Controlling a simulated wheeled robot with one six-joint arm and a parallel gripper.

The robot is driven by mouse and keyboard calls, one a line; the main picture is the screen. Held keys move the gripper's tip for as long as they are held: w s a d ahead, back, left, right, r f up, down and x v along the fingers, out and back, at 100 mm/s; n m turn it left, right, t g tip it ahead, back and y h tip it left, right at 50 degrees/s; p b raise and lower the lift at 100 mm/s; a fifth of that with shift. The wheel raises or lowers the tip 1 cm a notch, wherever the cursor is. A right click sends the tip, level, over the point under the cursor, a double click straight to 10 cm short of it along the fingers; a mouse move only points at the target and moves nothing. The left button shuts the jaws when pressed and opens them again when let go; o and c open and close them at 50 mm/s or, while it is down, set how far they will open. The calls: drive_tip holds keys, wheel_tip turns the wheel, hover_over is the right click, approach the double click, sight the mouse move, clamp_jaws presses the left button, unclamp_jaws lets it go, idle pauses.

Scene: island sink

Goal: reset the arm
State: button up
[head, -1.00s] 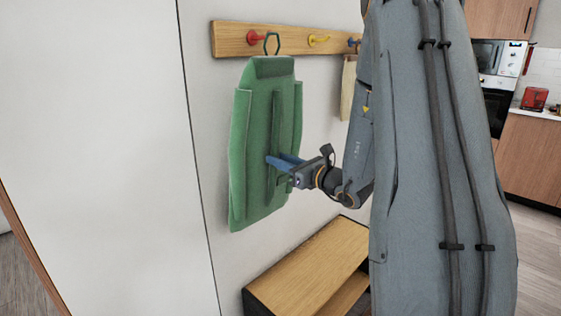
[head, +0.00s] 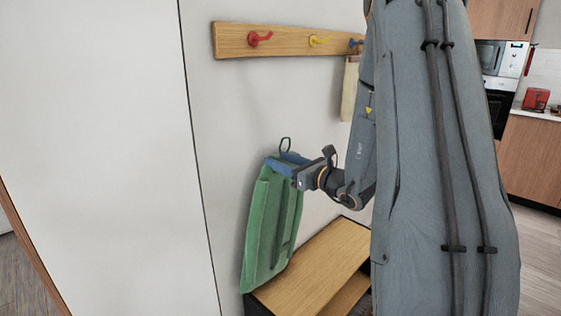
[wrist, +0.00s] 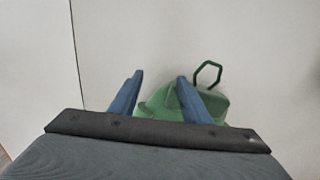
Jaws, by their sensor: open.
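My gripper (head: 284,163) is in front of the wall, below the hook rail, with its blue fingers pointing left. In the wrist view my gripper (wrist: 155,95) shows its two fingers spread apart. A green bag-like item (head: 268,230) with a dark loop at its top is tilted just below and behind the fingers, its lower end near the bench. In the wrist view the green item (wrist: 160,104) shows between and beyond the fingers, its loop right of the right finger. Whether the fingers touch it I cannot tell.
A wooden rail (head: 235,41) on the wall carries a red hook (head: 259,38), now bare, and a yellow hook (head: 319,40). A beige item (head: 349,88) hangs farther right. A low wooden bench (head: 318,262) stands below. The white panel at left is clear.

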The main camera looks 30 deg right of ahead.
drive_tip(key=b+v, duration=0.1)
drive_tip(key=v, duration=0.7)
drive_tip(key=s+a+f+n+g+y, duration=0.2)
drive_tip(key=s+a+f+n+g, duration=0.15)
drive_tip(key=a, duration=0.35)
drive_tip(key=s+a+f+n+g+y, duration=0.1)
drive_tip(key=s+a+f+n+g, duration=0.1)
drive_tip(key=s+a+n+g, duration=0.45)
drive_tip(key=s+a+f+n+g+y, duration=0.1)
drive_tip(key=a+f+n+g+y, duration=0.15)
drive_tip(key=a, duration=0.55)
drive_tip(key=s+a+f+n+g+h, duration=0.2)
drive_tip(key=s+f+n+g+h, duration=0.3)
drive_tip(key=s+n, duration=0.4)
drive_tip(key=shift+s+d+f+n+t+h, duration=0.1)
drive_tip(key=shift+s+d+n+h, duration=0.1)
drive_tip(key=shift+d+n+h, duration=1.2)
drive_tip(key=shift+s+d+f+n+t+h, duration=0.15)
drive_tip(key=shift+d+n+h, duration=0.5)
drive_tip(key=shift+n, duration=1.45)
drive_tip(key=shift+s+d+n+t+h, duration=0.1)
drive_tip(key=shift+s+d+n+h, duration=0.15)
drive_tip(key=shift+d+n+h, duration=0.9)
drive_tip(key=shift+a+n, duration=0.4)
drive_tip(key=shift+n, duration=0.2)
drive_tip(key=shift+c, duration=0.3)
